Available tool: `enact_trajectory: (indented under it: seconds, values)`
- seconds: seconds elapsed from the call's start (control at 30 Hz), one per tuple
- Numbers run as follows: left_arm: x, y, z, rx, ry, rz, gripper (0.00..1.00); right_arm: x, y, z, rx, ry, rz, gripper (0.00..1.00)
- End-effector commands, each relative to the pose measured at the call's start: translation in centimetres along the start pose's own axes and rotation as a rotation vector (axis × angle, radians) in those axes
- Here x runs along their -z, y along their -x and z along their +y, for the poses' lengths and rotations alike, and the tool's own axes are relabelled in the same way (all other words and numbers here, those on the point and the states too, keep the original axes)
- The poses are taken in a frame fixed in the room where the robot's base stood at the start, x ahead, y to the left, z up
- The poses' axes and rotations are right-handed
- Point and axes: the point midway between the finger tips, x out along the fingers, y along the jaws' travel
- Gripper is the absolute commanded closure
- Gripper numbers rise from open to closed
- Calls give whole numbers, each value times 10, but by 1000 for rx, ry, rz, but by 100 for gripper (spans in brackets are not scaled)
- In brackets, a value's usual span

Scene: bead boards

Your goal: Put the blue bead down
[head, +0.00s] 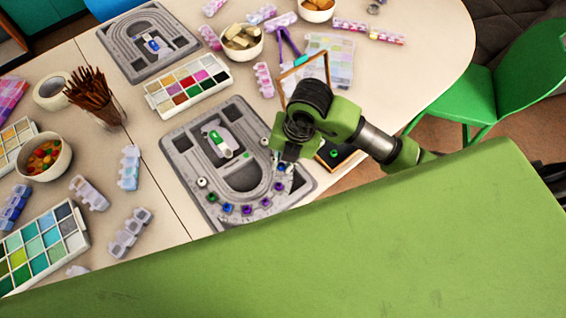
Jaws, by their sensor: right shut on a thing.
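My right gripper (283,161) reaches in from the right and is low over the right arm of the near grey bead board (178,143). It is shut on a small bead that looks blue (281,167), mostly hidden by the fingers. I cannot tell whether the bead touches the board. Several beads lie along the board's curved groove: a white one (202,183), a green one (213,198), a blue one (228,208) and purple ones (246,209). My left gripper is not in view.
A dark tray (346,158) with a green bead lies right of the gripper. A bead palette (150,98) and a second bead board (112,38) are behind. A standing wooden frame (327,70) is close behind my right arm. A green chair (527,75) stands at the right.

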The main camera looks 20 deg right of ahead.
Motion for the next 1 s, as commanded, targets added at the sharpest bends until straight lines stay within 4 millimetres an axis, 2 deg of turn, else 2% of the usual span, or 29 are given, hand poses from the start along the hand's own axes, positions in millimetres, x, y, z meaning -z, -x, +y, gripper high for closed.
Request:
enact_trajectory:
  seconds: [0.17,0.9,0.93,1.0]
  values:
    - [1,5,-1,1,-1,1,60,0,-15,-3,0,0,0,94]
    - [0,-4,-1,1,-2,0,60,2,-30,-8,5,0,3,94]
    - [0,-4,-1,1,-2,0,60,2,-31,-8,6,0,4,78]
    - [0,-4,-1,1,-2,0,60,3,-32,-8,8,0,5,78]
